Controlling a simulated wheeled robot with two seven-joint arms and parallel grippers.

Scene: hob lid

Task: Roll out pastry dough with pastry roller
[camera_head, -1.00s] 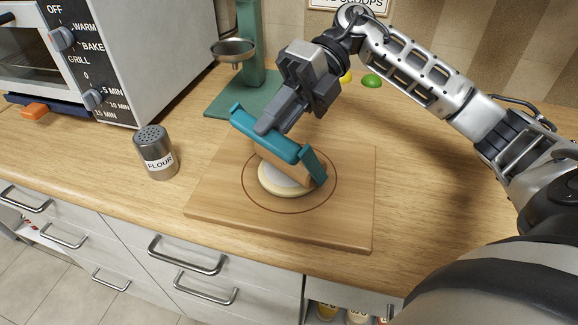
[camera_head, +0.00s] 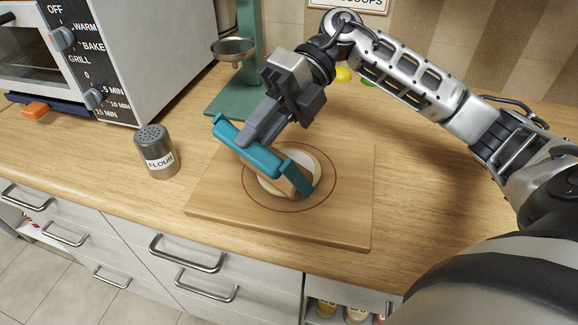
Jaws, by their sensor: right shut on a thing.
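My right gripper (camera_head: 259,134) is shut on the teal handle of the pastry roller (camera_head: 250,152). The roller's wooden cylinder shows below the frame and lies over the left part of the dough. The pale round dough (camera_head: 306,161) sits inside a brown ring marked on the wooden board (camera_head: 345,218). The dough is smaller than the ring, and part of it is hidden under the roller. I cannot tell how hard the roller presses on it. My left gripper is not in view.
A flour shaker (camera_head: 157,151) stands left of the board. A green stand with a metal funnel (camera_head: 234,50) is behind it. A toaster oven (camera_head: 130,50) fills the back left. Yellow and green fruits (camera_head: 343,74) lie behind my right arm. The counter right of the board is clear.

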